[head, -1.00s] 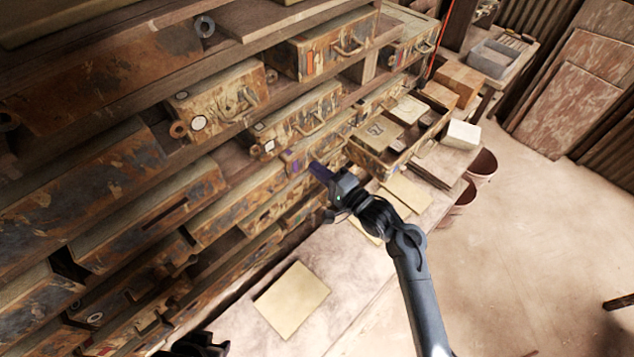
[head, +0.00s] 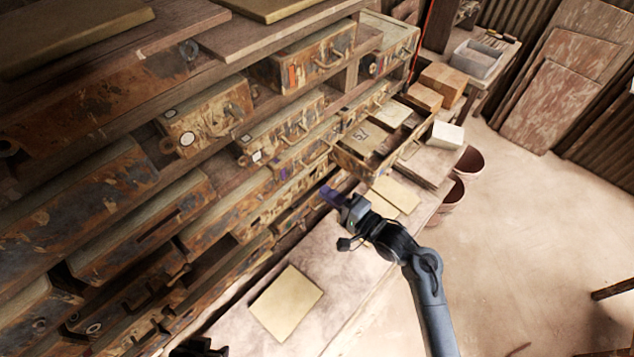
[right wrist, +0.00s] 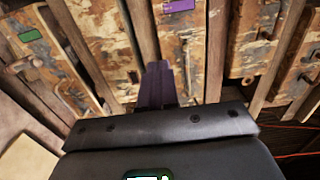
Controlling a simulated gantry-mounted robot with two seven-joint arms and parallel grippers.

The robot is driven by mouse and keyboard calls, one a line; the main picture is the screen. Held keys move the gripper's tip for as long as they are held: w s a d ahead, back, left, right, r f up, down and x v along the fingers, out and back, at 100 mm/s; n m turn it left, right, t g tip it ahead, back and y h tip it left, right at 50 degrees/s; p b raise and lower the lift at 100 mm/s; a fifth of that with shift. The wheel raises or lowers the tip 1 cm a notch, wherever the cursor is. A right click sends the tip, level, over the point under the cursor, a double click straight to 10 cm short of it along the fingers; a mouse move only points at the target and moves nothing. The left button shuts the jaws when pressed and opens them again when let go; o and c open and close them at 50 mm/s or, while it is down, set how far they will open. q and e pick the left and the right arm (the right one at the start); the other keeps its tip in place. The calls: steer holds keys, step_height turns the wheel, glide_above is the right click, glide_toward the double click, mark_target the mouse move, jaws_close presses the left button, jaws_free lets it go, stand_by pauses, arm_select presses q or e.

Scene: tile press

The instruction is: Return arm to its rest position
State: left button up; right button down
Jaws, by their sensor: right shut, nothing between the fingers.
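My right gripper (head: 332,196) is shut and empty in the head view. It hangs above the workbench, in front of the drawer shelves and near the pulled-out drawer (head: 352,163). In the right wrist view its purple-grey fingers (right wrist: 158,85) are together and point at the worn drawer fronts. A purple label (right wrist: 179,6) shows on one drawer front there, and a green label (right wrist: 30,35) on another. A dark part of my left arm shows at the bottom edge of the head view; its fingers cannot be made out.
A square tile (head: 286,303) lies on the bench (head: 325,290), and another tile (head: 397,194) lies behind my right wrist. A white block (head: 446,135), cardboard boxes (head: 443,83) and a grey bin (head: 478,58) are farther back. Reddish pots (head: 469,163) stand beside the bench. The floor at right is open.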

steer(key=s+d+f+g+h+p, duration=0.15)
steer(key=s+f, duration=0.25)
steer(key=s, duration=0.5)
steer(key=s+d+f+h, duration=0.2)
steer(key=s+d+f, duration=0.15)
steer(key=s, duration=0.45)
steer(key=s+d+n+g+h+p, duration=0.1)
steer(key=s+d+n+g+h, duration=0.7)
steer(key=s, duration=0.7)
steer(key=d+n, duration=0.2)
steer(key=n, duration=0.1)
steer(key=shift+s+d+r, duration=0.15)
steer(key=shift+s+r, duration=0.1)
steer(key=shift+r, duration=0.15)
steer(key=shift+h, duration=0.25)
